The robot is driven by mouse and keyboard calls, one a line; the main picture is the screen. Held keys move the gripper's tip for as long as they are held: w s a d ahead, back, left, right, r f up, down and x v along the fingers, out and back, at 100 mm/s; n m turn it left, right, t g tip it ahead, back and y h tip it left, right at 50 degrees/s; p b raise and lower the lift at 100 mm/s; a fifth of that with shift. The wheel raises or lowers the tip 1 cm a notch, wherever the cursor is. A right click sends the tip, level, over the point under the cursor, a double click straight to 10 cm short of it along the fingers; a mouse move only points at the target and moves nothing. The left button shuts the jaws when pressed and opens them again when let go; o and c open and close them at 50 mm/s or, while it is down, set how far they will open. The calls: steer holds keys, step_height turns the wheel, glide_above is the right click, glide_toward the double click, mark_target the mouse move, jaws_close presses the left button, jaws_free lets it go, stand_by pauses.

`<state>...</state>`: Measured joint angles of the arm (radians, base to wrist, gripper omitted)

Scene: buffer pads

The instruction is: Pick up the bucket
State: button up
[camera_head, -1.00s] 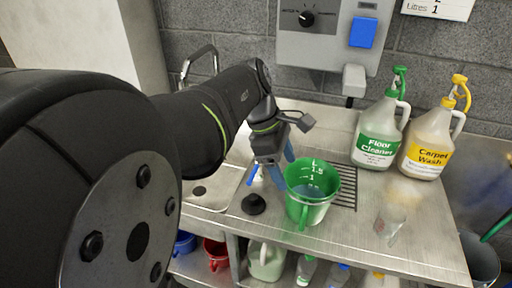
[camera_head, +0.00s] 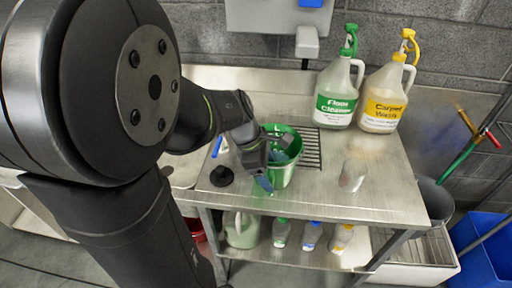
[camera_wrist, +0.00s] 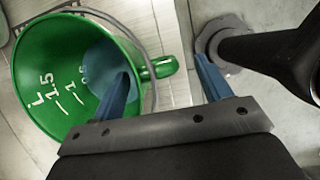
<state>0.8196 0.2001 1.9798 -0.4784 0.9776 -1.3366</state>
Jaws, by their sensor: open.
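The green bucket (camera_head: 284,172), a jug-like pail with white measure marks inside, stands upright on the metal counter. In the wrist view the bucket (camera_wrist: 52,112) fills the left side, its mouth facing the camera. Its green handle (camera_wrist: 162,67) sticks out to the right. My gripper (camera_wrist: 162,68) is open and empty. Its left blue finger overlaps the bucket's mouth; its right finger is outside, beyond the handle. The handle shows between the fingers; contact cannot be told. In the head view my gripper (camera_head: 272,165) is at the bucket's near side and hides part of it.
A black plug-like piece (camera_head: 222,176) stands left of the bucket. A clear cup (camera_head: 352,175) stands to its right. Floor cleaner (camera_head: 337,95) and carpet wash (camera_head: 386,98) jugs stand at the back. A grey bucket (camera_head: 436,198) with long handles is beyond the counter's right end.

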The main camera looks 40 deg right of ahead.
steer(key=shift+x, duration=1.5)
steer(key=shift+c, duration=0.4)
jaws_close()
